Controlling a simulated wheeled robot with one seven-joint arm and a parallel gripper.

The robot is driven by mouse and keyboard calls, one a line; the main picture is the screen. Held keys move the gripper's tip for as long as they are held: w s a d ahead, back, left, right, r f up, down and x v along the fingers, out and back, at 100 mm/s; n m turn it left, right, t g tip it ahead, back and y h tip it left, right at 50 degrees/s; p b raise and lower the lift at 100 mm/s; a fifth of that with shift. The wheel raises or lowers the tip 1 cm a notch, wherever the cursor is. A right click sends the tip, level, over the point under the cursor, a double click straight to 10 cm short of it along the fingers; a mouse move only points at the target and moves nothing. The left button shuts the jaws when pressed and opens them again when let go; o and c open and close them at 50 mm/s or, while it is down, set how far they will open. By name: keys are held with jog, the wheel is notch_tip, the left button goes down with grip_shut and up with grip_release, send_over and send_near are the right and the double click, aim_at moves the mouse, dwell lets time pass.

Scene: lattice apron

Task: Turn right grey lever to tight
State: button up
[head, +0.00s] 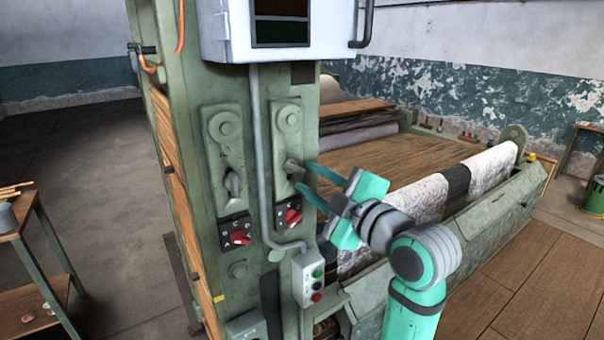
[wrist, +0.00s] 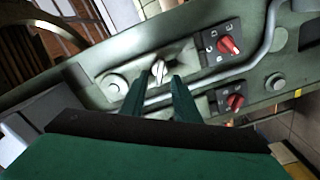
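The right grey lever (head: 292,166) sits on the right of two upright plates on the green machine column, above a red switch (head: 290,214). In the wrist view the lever (wrist: 160,70) shows pale grey between my fingertips. My gripper (head: 304,176) reaches it from the right, its two teal fingers apart; they also show in the wrist view (wrist: 162,80). A gap shows on either side of the lever, and I cannot tell whether either finger touches it. The left grey lever (head: 232,182) hangs down on the other plate. I cannot read any tight mark.
A grey conduit (head: 258,150) runs down between the two plates to a push-button box (head: 309,277). A white cabinet (head: 282,30) overhangs the levers. The machine bed with a pale roll (head: 485,170) lies behind my arm. Open floor is at left beside a small table (head: 30,245).

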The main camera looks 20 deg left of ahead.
aim_at(298, 170)
jog(key=shift+x, duration=1.9)
jog(key=shift+c, duration=0.2)
grip_shut()
jog(key=shift+a, duration=0.1)
jog(key=m, duration=0.5)
jog(key=shift+m, duration=0.3)
jog(key=m, duration=0.6)
jog(key=shift+m, duration=0.3)
